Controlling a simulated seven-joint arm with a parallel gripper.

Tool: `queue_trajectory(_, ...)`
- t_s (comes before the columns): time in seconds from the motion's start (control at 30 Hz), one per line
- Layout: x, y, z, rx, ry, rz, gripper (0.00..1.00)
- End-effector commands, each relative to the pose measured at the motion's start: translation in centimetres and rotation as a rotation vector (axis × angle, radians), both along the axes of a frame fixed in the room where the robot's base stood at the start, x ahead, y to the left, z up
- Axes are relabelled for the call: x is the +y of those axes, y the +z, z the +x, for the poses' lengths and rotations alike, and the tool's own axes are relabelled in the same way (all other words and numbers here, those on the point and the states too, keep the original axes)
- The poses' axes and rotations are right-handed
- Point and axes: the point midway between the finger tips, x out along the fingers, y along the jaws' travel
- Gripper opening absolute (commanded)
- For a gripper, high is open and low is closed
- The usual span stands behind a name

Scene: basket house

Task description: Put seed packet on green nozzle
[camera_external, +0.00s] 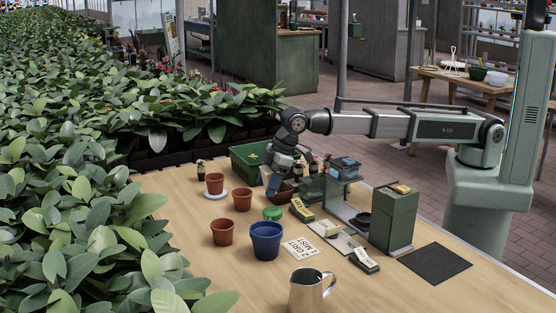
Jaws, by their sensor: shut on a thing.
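My gripper (273,186) is low over the back of the wooden table, in front of the green basket. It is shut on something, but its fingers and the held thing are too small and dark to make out. A small green round item (272,213) lies in front of it; I cannot tell whether this is the green nozzle. A yellow-and-dark packet-like item (301,210) lies right of it, and another pale-labelled one (363,261) lies nearer the front. I cannot tell which thing is the seed packet.
Terracotta pots (223,232), a blue pot (266,240) and a metal jug (309,291) stand on the table. The green basket (245,153) is behind my gripper. A tall green box (393,217) and dark mat (435,263) are at right.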

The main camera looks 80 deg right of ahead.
Motion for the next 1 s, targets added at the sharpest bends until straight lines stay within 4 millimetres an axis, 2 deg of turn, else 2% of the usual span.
queue_trajectory(0.03, 0.0, 0.9, 0.1, -0.002, 0.0, 0.001, 0.32)
queue_trajectory(0.2, -0.1, 2.6, 0.0, -0.002, 0.003, 0.006, 0.32)
queue_trajectory(0.57, -1.4, 3.7, -0.9, -0.084, 0.109, 0.182, 0.32)
queue_trajectory(0.77, -1.4, 2.1, -0.8, -0.094, 0.118, 0.198, 0.32)
queue_trajectory(1.0, -1.4, -1.4, -0.8, -0.094, 0.118, 0.198, 0.32)
